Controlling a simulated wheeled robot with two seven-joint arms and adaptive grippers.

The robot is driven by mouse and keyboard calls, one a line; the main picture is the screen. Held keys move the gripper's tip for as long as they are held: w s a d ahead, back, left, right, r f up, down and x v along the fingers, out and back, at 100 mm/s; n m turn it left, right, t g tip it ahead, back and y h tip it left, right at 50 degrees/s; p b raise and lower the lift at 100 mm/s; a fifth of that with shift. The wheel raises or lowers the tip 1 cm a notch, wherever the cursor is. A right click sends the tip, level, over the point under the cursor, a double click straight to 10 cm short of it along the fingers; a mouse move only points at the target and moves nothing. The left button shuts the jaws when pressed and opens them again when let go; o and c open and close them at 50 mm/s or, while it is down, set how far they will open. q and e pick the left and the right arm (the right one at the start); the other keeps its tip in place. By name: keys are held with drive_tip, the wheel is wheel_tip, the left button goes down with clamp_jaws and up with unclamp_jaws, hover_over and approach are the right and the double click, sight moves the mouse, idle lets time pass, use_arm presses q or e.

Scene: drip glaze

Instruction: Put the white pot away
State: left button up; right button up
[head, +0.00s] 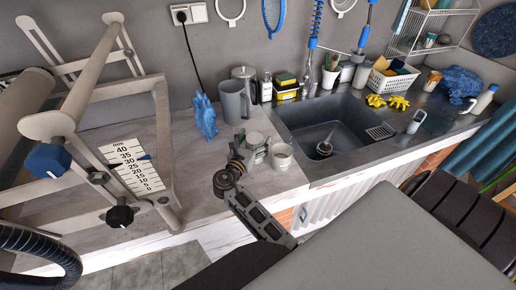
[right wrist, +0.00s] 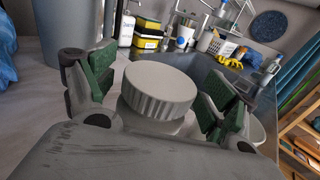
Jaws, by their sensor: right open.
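A white pot with a ribbed round lid (right wrist: 160,88) stands upright on the counter; it also shows in the head view (head: 256,148), partly behind my gripper. My right gripper (head: 243,152) is low over the counter at the pot. In the right wrist view its green-padded fingers (right wrist: 158,95) are spread, one on each side of the pot, with gaps visible beside the lid. The pot's lower part is hidden by the gripper. My left gripper is not in view.
An open off-white cup (head: 281,156) stands just right of the pot. Behind are a grey pitcher (head: 234,102) and a blue crumpled bag (head: 204,116). The sink (head: 335,125) lies to the right. A large roller machine (head: 95,120) fills the left.

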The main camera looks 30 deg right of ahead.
drive_tip(key=shift+a+r, duration=0.15)
drive_tip(key=shift+a, duration=0.05)
drive_tip(key=shift+d, duration=0.1)
drive_tip(key=shift+c, duration=0.8)
drive_tip(key=c, duration=1.3)
drive_tip(key=shift+r, duration=5)
